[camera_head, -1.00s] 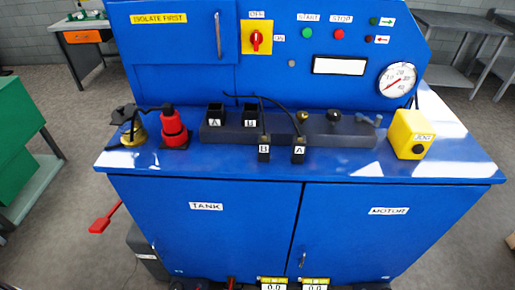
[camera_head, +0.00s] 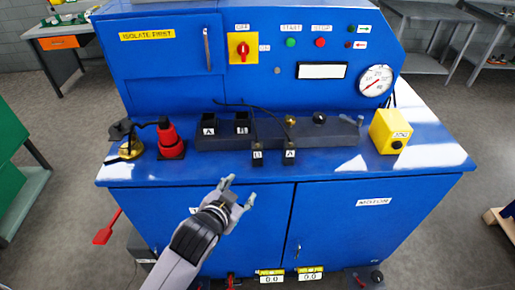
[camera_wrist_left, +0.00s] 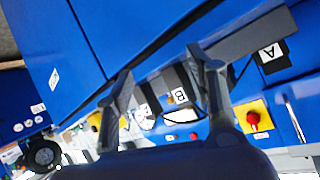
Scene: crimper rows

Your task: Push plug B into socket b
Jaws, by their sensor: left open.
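Plug B (camera_head: 257,156) is a small black block with a white label at the front of the blue bench top, with a dark cable running up behind it. Plug A (camera_head: 290,155) stands just right of it. Socket b (camera_head: 242,126) is a black box on the dark strip, left of and behind plug B, beside socket A (camera_head: 209,127). My left gripper (camera_head: 238,191) is open and empty, in front of the bench, below and left of plug B. In the left wrist view, a B label (camera_wrist_left: 180,97) shows between the open fingers; I cannot tell whether it is plug or socket.
A red plug-like part (camera_head: 170,142) and a brass piece (camera_head: 131,149) stand at the left of the bench top. A yellow box (camera_head: 391,131) stands at the right. Knobs rise from the dark strip (camera_head: 335,136). The blue panel with red switch (camera_head: 243,48) stands behind.

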